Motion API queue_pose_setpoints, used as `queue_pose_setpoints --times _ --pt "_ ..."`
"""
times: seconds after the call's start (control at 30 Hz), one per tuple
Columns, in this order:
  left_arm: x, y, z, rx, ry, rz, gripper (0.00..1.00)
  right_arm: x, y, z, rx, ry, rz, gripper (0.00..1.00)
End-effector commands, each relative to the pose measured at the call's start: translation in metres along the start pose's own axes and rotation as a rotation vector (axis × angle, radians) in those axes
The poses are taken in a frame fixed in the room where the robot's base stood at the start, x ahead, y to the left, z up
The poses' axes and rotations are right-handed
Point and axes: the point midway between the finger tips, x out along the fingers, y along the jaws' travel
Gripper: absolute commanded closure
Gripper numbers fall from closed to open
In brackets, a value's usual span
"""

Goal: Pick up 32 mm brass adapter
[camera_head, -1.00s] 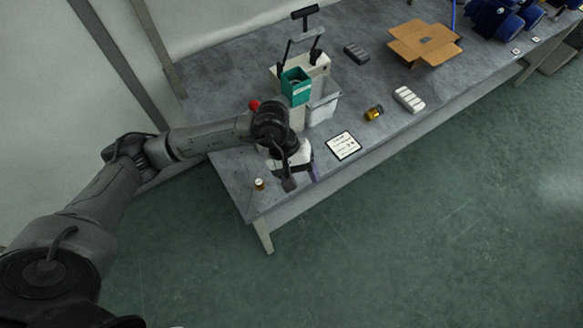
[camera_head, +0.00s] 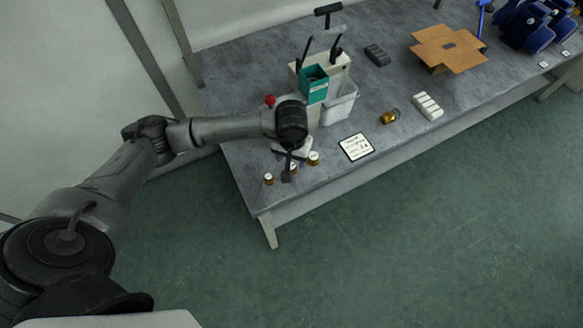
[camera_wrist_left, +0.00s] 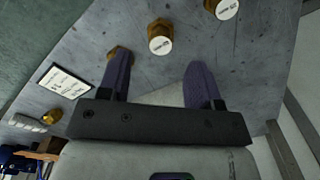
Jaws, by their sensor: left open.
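Three brass adapters with white labelled tops stand in a row near the table's end. In the head view one is at the left (camera_head: 268,179), one at the right (camera_head: 313,158), and one is partly hidden behind my left gripper (camera_head: 289,176). In the left wrist view, one adapter (camera_wrist_left: 160,38) is just beyond the gap between the open purple fingers of my left gripper (camera_wrist_left: 160,68). Another (camera_wrist_left: 222,8) is farther right. The third (camera_wrist_left: 118,51) is partly covered by the left finger. The labels are too small to read for size. The gripper is empty.
A bordered card (camera_head: 356,147) lies right of the adapters. A pale fixture (camera_head: 335,68) with a green box (camera_head: 314,85) and grey bin (camera_head: 340,103) stands behind. A brass-coloured part (camera_head: 389,117), white block (camera_head: 427,107) and cardboard box (camera_head: 446,46) are farther right.

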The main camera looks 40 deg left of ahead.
Motion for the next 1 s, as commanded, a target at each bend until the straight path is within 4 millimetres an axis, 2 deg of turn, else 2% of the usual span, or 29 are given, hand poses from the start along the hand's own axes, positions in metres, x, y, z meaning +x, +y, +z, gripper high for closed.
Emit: queue_pose_setpoints --times 0.17,0.5,0.83,1.0 --pt "0.010 0.000 0.000 -0.002 -0.003 0.000 0.42 0.001 0.002 0.001 -0.006 -0.001 0.005 0.57" --pt "0.050 -0.001 -0.001 -0.001 -0.003 0.000 0.42 0.006 0.002 0.002 -0.006 -0.001 0.005 0.57" --pt "0.054 -0.002 -0.002 -0.001 0.000 0.000 0.42 0.006 0.000 0.002 0.001 -0.001 -0.001 0.57" --pt "0.054 -0.002 -0.002 -0.001 0.000 0.000 0.56 0.006 -0.001 0.002 0.003 0.000 -0.003 0.57"
